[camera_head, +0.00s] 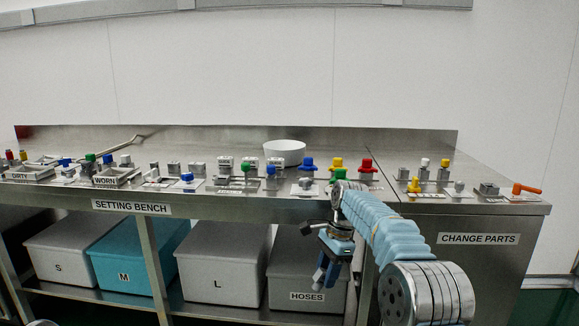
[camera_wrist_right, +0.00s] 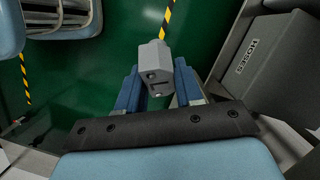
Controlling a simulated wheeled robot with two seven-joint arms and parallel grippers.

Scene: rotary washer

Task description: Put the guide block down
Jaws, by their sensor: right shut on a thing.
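My right gripper (camera_head: 327,275) hangs below the front edge of the setting bench (camera_head: 240,203), in front of the grey HOSES bin. In the right wrist view my right gripper (camera_wrist_right: 158,88) is shut on a grey guide block (camera_wrist_right: 153,58), which sticks out past the blue fingertips above the green floor. The block is hard to make out in the head view, where the gripper and arm hide it. My left gripper is not in view.
The bench top holds several small blocks and coloured knobs, a white bowl (camera_head: 284,151) and a WORN tray (camera_head: 117,179). Bins S (camera_head: 60,262), M (camera_head: 130,265), L (camera_head: 222,275) and HOSES (camera_head: 300,280) stand on the lower shelf. The CHANGE PARTS cabinet (camera_head: 470,260) is at right.

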